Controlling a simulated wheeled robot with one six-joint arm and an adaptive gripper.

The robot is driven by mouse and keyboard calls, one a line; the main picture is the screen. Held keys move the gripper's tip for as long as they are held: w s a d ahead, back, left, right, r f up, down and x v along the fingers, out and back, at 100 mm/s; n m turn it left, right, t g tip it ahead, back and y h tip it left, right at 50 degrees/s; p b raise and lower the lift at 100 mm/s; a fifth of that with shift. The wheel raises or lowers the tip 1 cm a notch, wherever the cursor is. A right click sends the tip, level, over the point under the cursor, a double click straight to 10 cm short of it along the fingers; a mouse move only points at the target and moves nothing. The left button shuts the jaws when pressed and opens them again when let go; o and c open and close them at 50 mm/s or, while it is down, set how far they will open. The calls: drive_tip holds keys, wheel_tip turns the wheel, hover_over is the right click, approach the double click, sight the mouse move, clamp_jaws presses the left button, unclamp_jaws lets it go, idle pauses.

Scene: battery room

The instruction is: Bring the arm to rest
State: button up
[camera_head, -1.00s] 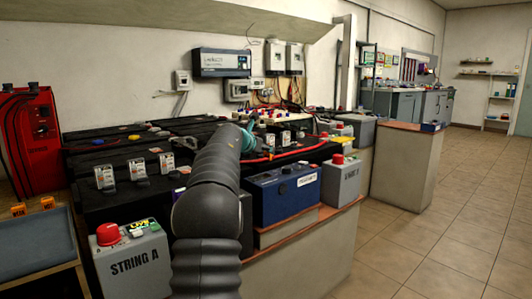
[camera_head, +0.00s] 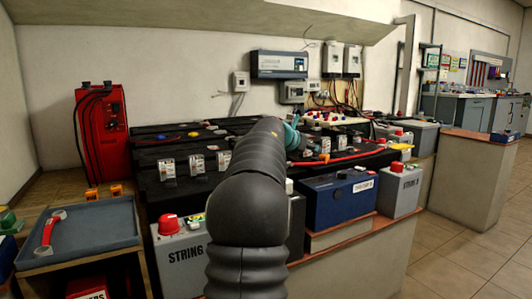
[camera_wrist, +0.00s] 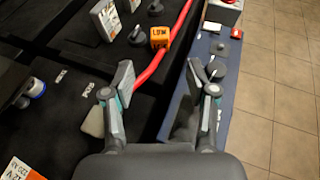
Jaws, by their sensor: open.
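My arm reaches forward from the bottom middle of the head view over the battery bench. My gripper (camera_wrist: 160,100) shows in the wrist view with its two fingers spread wide and nothing between them. It hangs above the black batteries (camera_wrist: 60,100) and the edge of a blue box (camera_wrist: 235,85). In the head view the blue box (camera_head: 340,200) stands at the bench front, right of my arm. My arm hides most of the gripper there; only a teal part (camera_head: 292,135) shows.
A red cable (camera_wrist: 172,50) and an orange tag (camera_wrist: 160,37) lie just beyond the fingers. A grey String A box (camera_head: 180,250) with a red knob stands left of my arm. A tray (camera_head: 90,235) and a red charger (camera_head: 102,135) are at left. Tiled floor (camera_head: 450,250) is clear at right.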

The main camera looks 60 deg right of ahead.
drive_tip(key=shift+w, duration=0.1)
